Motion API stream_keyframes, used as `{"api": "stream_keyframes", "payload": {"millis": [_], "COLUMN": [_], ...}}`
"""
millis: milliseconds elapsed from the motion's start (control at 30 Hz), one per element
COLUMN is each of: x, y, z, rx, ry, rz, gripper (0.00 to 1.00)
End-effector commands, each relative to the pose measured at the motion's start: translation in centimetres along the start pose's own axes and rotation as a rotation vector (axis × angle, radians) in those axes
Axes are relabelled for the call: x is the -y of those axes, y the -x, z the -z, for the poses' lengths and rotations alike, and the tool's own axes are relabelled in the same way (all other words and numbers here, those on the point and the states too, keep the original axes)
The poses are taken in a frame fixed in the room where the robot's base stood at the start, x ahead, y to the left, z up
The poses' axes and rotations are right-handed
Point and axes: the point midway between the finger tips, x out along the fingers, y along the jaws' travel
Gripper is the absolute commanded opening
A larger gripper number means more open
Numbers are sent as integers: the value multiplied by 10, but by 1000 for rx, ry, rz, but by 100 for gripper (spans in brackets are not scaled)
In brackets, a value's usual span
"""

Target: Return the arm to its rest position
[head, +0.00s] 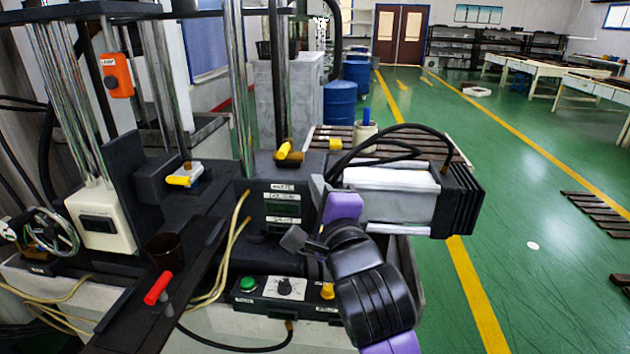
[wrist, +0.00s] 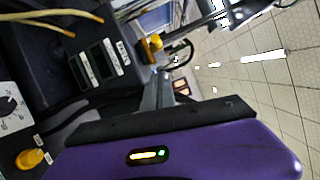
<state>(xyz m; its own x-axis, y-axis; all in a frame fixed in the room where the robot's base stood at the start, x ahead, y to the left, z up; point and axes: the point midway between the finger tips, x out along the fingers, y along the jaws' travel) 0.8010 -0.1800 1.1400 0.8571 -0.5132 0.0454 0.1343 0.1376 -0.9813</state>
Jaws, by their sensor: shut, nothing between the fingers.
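My gripper (head: 297,240) is in the head view, in front of the black labelled block of the machine and above the control box. Its dark fingers are together, with nothing seen between them. My purple and black arm is folded at the lower middle. In the wrist view, my gripper's grey fingers (wrist: 160,92) rise beyond the black bar and purple housing, and point past the labelled block (wrist: 98,65). The control box (head: 265,299) below has a green button, a dial and a yellow button.
A grey finned motor (head: 400,195) with black cables stands close behind and right of my arm. A red-handled lever (head: 158,288) and a dark cup (head: 166,249) are on the black rail at left. Yellow hoses (head: 232,255) hang left of the gripper.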

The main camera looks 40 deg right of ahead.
Motion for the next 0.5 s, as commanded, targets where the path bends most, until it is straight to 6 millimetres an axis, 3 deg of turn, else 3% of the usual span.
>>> {"api": "stream_keyframes", "payload": {"millis": [500], "x": [2], "y": [9], "z": [-2], "rx": [2], "ry": [67], "rz": [10], "gripper": [0]}}
